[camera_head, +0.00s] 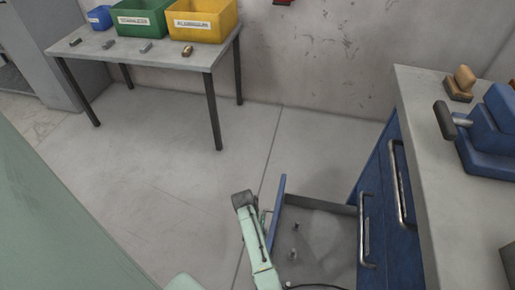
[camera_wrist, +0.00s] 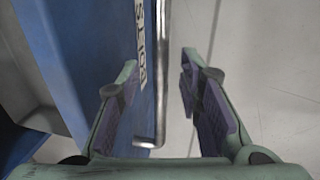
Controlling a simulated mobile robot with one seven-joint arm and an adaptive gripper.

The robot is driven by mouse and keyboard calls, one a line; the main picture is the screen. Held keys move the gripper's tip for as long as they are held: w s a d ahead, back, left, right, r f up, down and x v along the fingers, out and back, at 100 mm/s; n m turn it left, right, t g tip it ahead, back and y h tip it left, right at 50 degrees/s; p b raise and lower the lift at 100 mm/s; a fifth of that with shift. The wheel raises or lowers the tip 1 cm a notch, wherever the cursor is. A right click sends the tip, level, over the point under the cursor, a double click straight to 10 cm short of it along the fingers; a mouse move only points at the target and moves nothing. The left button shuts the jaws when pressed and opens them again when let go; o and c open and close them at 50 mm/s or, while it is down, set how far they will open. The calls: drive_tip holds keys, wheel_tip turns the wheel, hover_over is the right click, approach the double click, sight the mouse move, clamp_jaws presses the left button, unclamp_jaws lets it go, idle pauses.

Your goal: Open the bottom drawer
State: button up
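The bottom drawer of the blue cabinet (camera_head: 374,180) stands pulled out in the head view. Its blue front panel (camera_head: 279,205) is well away from the cabinet, and its grey inside (camera_head: 325,236) holds a few small pieces. My gripper (camera_head: 265,217) is at the outer side of that panel, small and partly hidden by my arm. In the wrist view my gripper (camera_wrist: 157,72) is open. The drawer's metal handle (camera_wrist: 161,75) runs between its fingers, with gaps visible on both sides. The blue labelled panel (camera_wrist: 140,45) lies left of the handle.
Two higher handles (camera_head: 402,190) (camera_head: 366,232) show on the cabinet front. A blue device (camera_head: 490,135) stands on the worktop (camera_head: 425,110). A table (camera_head: 150,55) with coloured bins is at back left. The floor (camera_head: 185,185) left of the drawer is clear.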

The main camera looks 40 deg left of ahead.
wheel_tip(320, 180, up, 12)
drive_tip(key=a, duration=0.2)
drive_tip(key=shift+s, duration=0.45)
drive_tip(key=shift+a, duration=0.15)
